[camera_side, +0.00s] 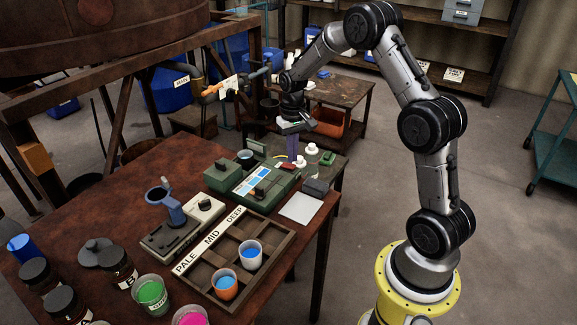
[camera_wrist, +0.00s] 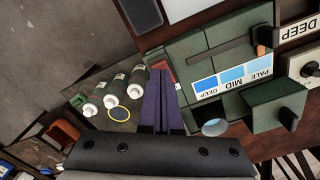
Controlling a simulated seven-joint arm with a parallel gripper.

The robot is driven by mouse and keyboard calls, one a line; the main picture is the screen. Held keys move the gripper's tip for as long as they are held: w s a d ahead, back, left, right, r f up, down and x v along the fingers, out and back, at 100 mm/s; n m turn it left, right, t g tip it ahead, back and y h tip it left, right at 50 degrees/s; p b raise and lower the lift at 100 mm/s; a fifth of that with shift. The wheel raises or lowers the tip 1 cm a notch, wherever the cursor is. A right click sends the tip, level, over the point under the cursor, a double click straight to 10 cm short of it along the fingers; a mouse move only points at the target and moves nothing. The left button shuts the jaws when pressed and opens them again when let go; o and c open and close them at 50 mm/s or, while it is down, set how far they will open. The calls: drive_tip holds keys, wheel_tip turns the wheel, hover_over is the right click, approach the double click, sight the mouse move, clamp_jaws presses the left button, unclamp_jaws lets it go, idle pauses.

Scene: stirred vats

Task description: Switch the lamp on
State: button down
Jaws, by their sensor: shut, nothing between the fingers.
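No part is clearly marked as a lamp. A green instrument box (camera_side: 277,187) on the rust-brown table carries a strip of blue shades, with a dark lever (camera_side: 258,193) on top. In the wrist view the strip (camera_wrist: 232,77) reads PALE, MID, DEEP, and the lever (camera_wrist: 225,50) ends in a knob. A smaller green block (camera_wrist: 275,103) with a dark knob (camera_wrist: 288,118) stands beside it. My gripper (camera_side: 292,161) is shut and empty, pointing down behind the box. In the wrist view its purple fingers (camera_wrist: 158,74) are together, close to the box's edge; contact cannot be told.
White-capped green bottles (camera_wrist: 110,101) and a yellow ring (camera_wrist: 118,113) lie near my fingers. A stirrer-like device (camera_side: 160,240) and jars crowd the table's left.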

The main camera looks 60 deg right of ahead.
sight(292, 166)
drive_tip(key=shift+f, duration=1.1)
idle(0.6)
drive_tip(key=shift+r, duration=0.1)
drive_tip(key=shift+r, duration=3.45)
drive_tip(key=shift+a, duration=0.1)
